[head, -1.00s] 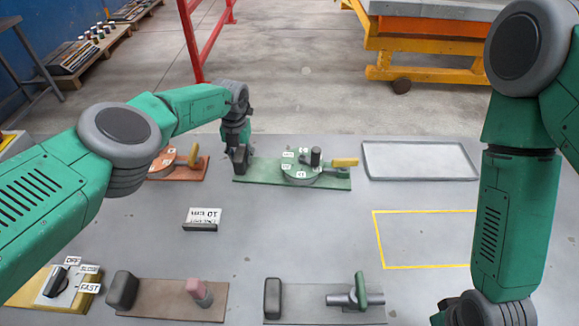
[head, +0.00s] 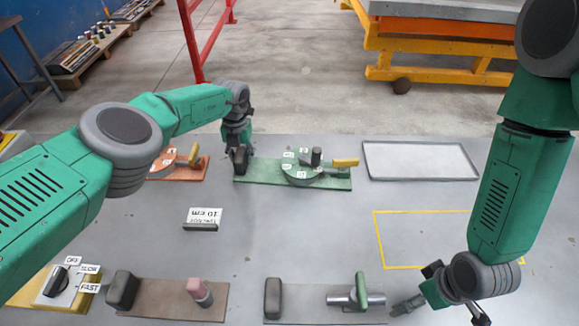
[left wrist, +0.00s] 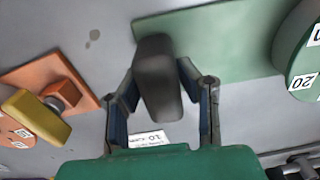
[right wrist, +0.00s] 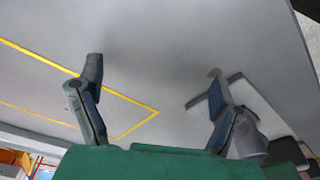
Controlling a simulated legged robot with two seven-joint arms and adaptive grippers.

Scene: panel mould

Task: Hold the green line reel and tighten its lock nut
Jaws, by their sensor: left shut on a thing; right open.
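The green line reel (head: 300,174) stands on a green base plate (head: 262,172) at the back middle of the table. It has a numbered disc, an upright dark knob (head: 316,157) and a yellow lever (head: 345,162); I cannot tell which part is the lock nut. My left gripper (head: 240,158) is shut on the dark grey grip block (left wrist: 157,75) at the plate's left end. The left wrist view shows a finger on each side of it. My right gripper (head: 415,288) is open and empty near the front right, well apart from the reel; its spread fingers show in the right wrist view (right wrist: 155,80).
An orange reel (head: 175,165) sits left of the green one. An empty grey tray (head: 420,178) lies right of it. A yellow outline (head: 376,240) marks bare table. Front fixtures include a green-handled clamp (head: 361,290), a pink-topped peg (head: 196,288) and a speed switch (head: 56,282).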

